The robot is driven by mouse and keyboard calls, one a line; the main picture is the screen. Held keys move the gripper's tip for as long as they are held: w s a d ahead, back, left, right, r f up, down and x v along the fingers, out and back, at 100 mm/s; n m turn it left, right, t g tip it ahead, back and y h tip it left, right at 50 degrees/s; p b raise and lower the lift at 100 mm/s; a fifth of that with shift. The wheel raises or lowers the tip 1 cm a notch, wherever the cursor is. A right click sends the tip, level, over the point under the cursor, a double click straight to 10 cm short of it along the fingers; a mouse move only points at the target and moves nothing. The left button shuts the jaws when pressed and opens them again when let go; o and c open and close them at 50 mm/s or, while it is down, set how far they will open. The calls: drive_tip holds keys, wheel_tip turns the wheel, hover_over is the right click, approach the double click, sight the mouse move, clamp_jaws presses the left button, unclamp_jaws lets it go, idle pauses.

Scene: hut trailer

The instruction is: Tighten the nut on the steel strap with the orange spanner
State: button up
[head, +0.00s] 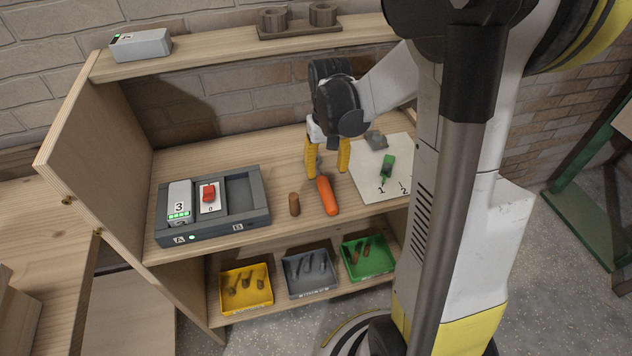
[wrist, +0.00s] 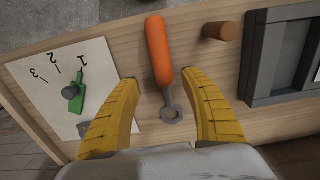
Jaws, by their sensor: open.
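The orange spanner (head: 327,196) lies on the wooden bench top; its handle and grey ring end also show in the wrist view (wrist: 158,52). My gripper (head: 327,172) is open, its yellow fingers pointing down at the ring end of the spanner. In the wrist view the fingers (wrist: 160,80) stand on either side of the spanner, with nothing held. A green pointer (head: 388,168) with a grey knob sits on a white sheet marked with numbers.
A brown wooden peg (head: 294,204) stands left of the spanner. Yellow (head: 239,307), grey (head: 303,291) and green (head: 379,272) trays sit on the lower shelf. A side panel (head: 95,150) bounds the left.

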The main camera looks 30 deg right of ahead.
sight(324, 182)
drive_tip(key=f+b, duration=0.1)
drive_tip(key=f, duration=0.2)
drive_tip(key=f+b, duration=0.2)
drive_tip(key=f, duration=0.2)
drive_tip(key=shift+w+a, duration=0.15)
drive_tip(key=shift+a, duration=0.05)
drive_tip(key=shift+r, duration=0.15)
clamp_jaws()
